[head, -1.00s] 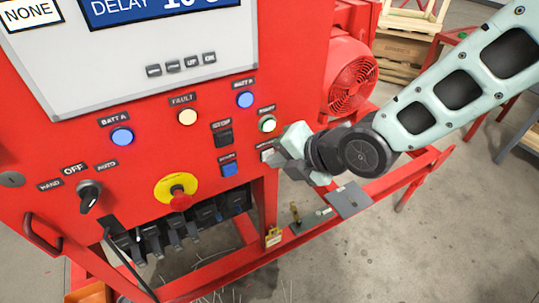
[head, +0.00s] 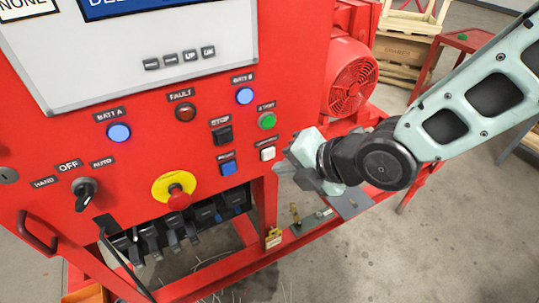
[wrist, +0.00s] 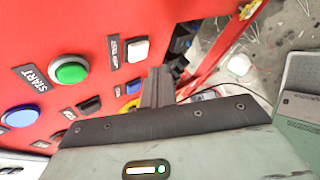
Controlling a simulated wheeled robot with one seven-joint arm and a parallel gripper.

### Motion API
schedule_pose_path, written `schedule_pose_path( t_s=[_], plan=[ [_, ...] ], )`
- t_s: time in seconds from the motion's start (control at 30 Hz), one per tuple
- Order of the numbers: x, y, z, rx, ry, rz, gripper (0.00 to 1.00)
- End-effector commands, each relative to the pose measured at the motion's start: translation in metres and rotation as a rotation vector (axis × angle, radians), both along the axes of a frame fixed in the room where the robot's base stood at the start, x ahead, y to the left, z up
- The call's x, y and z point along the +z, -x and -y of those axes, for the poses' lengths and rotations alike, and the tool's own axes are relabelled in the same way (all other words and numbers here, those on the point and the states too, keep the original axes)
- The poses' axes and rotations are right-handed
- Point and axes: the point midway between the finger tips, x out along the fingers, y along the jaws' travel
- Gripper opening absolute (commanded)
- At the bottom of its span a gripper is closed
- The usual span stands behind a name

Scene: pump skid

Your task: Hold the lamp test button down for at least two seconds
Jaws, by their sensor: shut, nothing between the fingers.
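The lamp test button, a small white square push button (head: 267,153), sits on the red panel below the green START button (head: 267,121). It also shows in the wrist view (wrist: 137,50), uncovered, beside a small black label. My gripper (head: 284,170) is just to the right of and below the white button in the head view, apart from it. In the wrist view my closed fingers (wrist: 157,86) are empty and point toward the panel near the white button, with a gap. The FAULT lamp (head: 185,112) is dark red. The BATT A (head: 118,132) and BATT B (head: 245,96) lamps glow blue.
A blue button (head: 228,168) and black STOP button (head: 223,134) are left of the white one. A red emergency stop on a yellow disc (head: 175,190) sits lower left. A red frame rail (head: 215,270) runs below; a red fan motor (head: 350,85) stands behind.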

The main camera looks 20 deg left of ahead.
Motion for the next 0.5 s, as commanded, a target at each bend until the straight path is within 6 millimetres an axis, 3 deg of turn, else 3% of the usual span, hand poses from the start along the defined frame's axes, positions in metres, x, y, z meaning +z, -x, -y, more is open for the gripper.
schedule_pose_path(
  t_s=[0.5],
  plan=[
    [-0.001, 0.025, 0.029, 0.001, 0.000, 0.001, 0.00]
  ],
)
